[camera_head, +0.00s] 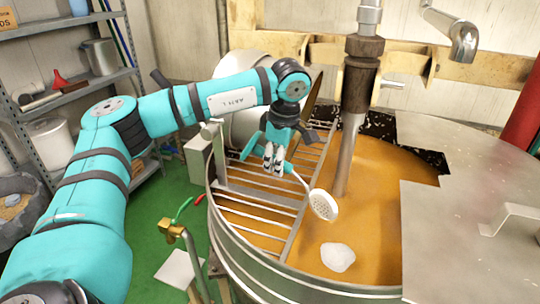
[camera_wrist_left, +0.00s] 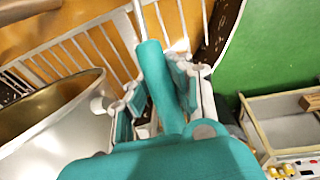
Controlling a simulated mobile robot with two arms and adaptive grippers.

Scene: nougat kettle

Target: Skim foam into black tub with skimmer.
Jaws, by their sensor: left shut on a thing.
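My left gripper (camera_head: 273,158) is over the barred grate of the kettle (camera_head: 225,230), shut on the skimmer's teal handle. In the left wrist view the teal handle (camera_wrist_left: 155,75) runs between the gripper's two fingers (camera_wrist_left: 160,100). The skimmer's white perforated head (camera_head: 323,205) hangs out to the right of the grate, over the orange mass (camera_head: 375,215). I cannot tell whether it touches the surface. A white foam patch (camera_head: 338,257) lies on the mass, below and right of the skimmer head, apart from it. I cannot clearly make out the black tub. My right gripper is out of view.
A metal stirrer shaft (camera_head: 348,145) stands in the kettle. Metal covers (camera_head: 460,230) close its right side. A large pale pot (camera_head: 240,125) stands behind the grate. A brass valve (camera_head: 172,230) is at the front left. Shelves (camera_head: 70,85) stand at the left.

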